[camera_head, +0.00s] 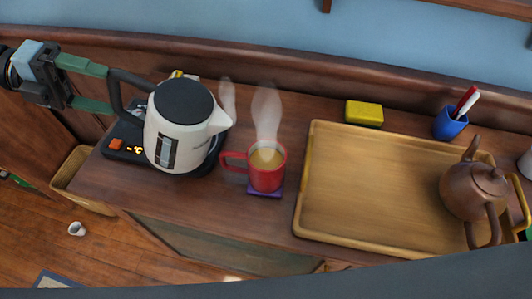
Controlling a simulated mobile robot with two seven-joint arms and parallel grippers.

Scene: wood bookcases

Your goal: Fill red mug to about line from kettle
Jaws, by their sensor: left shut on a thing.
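The white kettle (195,136) with a black lid stands upright at the left of the wooden counter. It is over its black base (118,156), and I cannot tell whether it touches it. Its spout points right, toward the mug. My left gripper (109,88) is shut on the kettle's black handle (128,77). The red mug (268,180) stands upright on a purple coaster (257,192), its handle to the left. Tan-brown liquid (266,156) shows inside, with steam above. I see no pouring stream and cannot make out a line in the mug. My right gripper is out of view.
A wooden tray (345,190) lies right of the mug, with a brown teapot (470,192) at its right end. A yellow block (364,112) and a blue cup with pens (450,124) stand at the back. A bin (72,172) is below left, on the floor side.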

